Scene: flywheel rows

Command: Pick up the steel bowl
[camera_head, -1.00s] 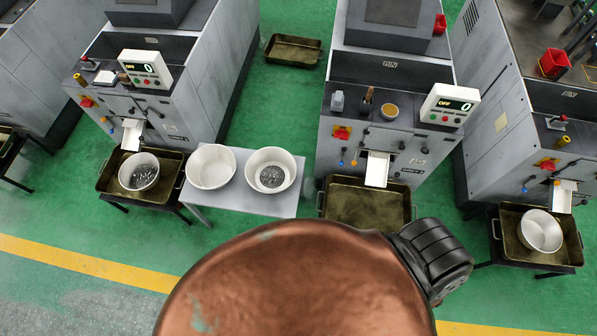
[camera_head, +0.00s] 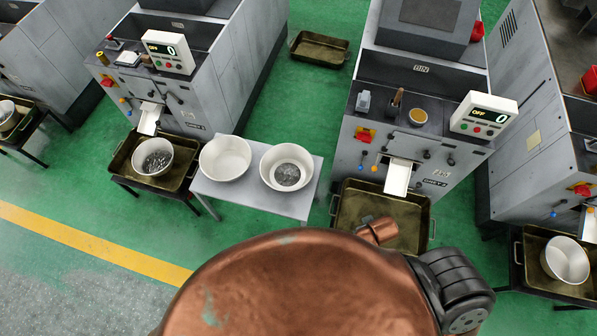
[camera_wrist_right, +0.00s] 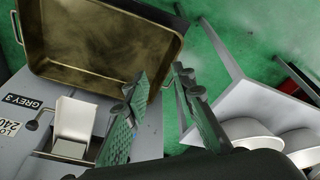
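Several pale steel bowls show in the head view. One empty-looking bowl (camera_head: 225,158) and one bowl holding small grey parts (camera_head: 287,170) stand side by side on a small grey table (camera_head: 258,198). Another bowl (camera_head: 152,157) with grey parts sits in the left machine's tray, and one (camera_head: 565,260) in the far right tray. My right gripper (camera_wrist_right: 158,78) is open and empty in the right wrist view, with two bowls (camera_wrist_right: 252,135) (camera_wrist_right: 300,147) partly visible at lower right, apart from the fingers. My left gripper is in neither view.
An empty brass-coloured tray (camera_head: 350,205) stands before the middle machine (camera_head: 410,150); a tray (camera_wrist_right: 100,45) also shows in the right wrist view. Another tray (camera_head: 320,48) lies on the green floor behind. My copper-coloured body covers the bottom.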

